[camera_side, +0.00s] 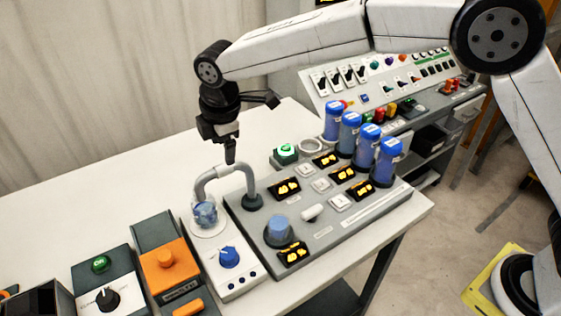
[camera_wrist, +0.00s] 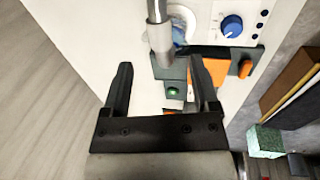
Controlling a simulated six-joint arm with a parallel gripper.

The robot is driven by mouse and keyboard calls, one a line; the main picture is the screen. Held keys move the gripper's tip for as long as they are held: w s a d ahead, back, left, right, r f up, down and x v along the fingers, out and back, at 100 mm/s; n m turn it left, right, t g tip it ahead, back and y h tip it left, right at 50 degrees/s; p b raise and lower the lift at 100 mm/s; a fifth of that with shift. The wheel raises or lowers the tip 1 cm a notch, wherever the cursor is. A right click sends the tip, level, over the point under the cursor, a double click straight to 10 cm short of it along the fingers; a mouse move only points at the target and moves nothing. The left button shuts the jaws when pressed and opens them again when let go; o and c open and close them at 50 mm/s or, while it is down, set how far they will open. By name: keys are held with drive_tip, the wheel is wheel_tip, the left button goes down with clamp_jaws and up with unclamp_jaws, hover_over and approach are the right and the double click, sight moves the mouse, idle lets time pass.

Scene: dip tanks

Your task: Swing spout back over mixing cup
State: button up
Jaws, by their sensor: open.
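The spout (camera_side: 222,171) is a grey bent pipe rising from a dark collar on the console; its free end points down over a clear beaker (camera_side: 206,214) with blue contents, at the left. A blue-filled cup (camera_side: 279,230) stands on the console's front part, away from the spout's end; I cannot tell from its look which vessel is the mixing cup. My gripper (camera_side: 230,158) points down just above the spout's bend. In the wrist view my gripper (camera_wrist: 163,85) is open, and the spout (camera_wrist: 160,38) comes down ahead, between the finger lines. Contact is not clear.
The beaker stands on a white stirrer with a blue knob (camera_side: 229,257). Several blue-filled cylinders (camera_side: 350,133) line the console's back right. An orange-topped unit (camera_side: 166,258) stands left of the stirrer. The white table (camera_side: 120,190) is clear behind these.

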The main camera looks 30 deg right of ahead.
sight(224, 165)
drive_tip(key=shift+w+f, duration=0.2)
drive_tip(key=shift+f, duration=0.85)
drive_tip(key=shift+w+f, duration=0.2)
drive_tip(key=shift+f, duration=0.85)
drive_tip(key=shift+w+f, duration=0.2)
drive_tip(key=shift+f, duration=0.85)
clamp_jaws()
